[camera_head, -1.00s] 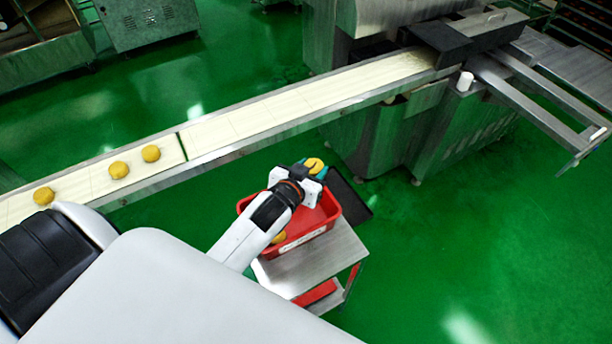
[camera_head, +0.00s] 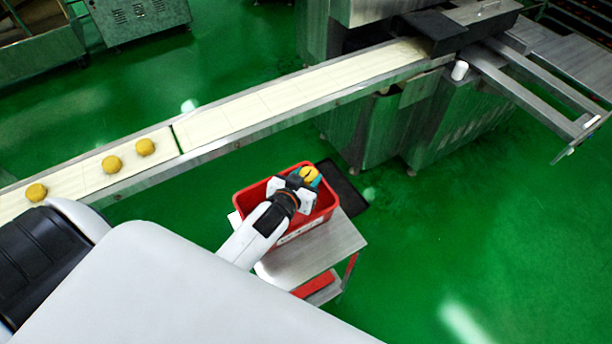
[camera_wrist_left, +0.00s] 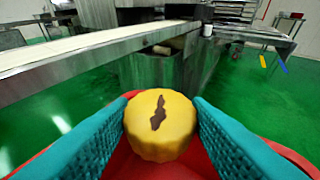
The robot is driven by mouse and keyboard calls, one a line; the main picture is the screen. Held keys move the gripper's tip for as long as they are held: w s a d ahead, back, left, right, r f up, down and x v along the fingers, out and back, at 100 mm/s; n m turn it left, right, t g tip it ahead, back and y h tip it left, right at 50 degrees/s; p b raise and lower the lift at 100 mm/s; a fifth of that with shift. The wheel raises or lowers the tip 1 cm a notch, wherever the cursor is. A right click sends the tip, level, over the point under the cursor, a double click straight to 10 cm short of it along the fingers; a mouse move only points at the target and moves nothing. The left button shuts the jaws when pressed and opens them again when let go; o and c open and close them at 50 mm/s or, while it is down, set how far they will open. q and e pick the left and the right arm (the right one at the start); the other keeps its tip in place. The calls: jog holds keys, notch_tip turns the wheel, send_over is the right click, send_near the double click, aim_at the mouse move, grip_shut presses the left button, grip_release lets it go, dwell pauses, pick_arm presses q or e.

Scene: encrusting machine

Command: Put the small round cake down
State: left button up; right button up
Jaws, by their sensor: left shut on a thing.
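The small round cake (camera_wrist_left: 160,125) is yellow with a dark brown mark on its face. My left gripper (camera_head: 309,175) is shut on it, with a teal finger pad on each side in the left wrist view. The cake also shows between the fingers in the head view (camera_head: 307,174). It is over the red bin (camera_head: 325,205), whose rim shows around and behind it in the wrist view. I cannot tell how far it is above the bin's floor. My right gripper is not in view.
The red bin stands on a metal cart (camera_head: 335,240). A conveyor belt (camera_head: 250,108) runs behind it, with cakes (camera_head: 145,147), (camera_head: 112,164), (camera_head: 36,192) at the left. A steel machine (camera_head: 400,125) stands at the back. Green floor is clear at right.

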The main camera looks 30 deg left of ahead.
pick_arm(q)
jog(key=shift+f, duration=0.3)
jog(key=o, duration=1)
jog(key=shift+r, duration=0.4)
jog(key=v, duration=1.2)
jog(key=shift+r, duration=0.2)
jog(key=shift+a, duration=0.1)
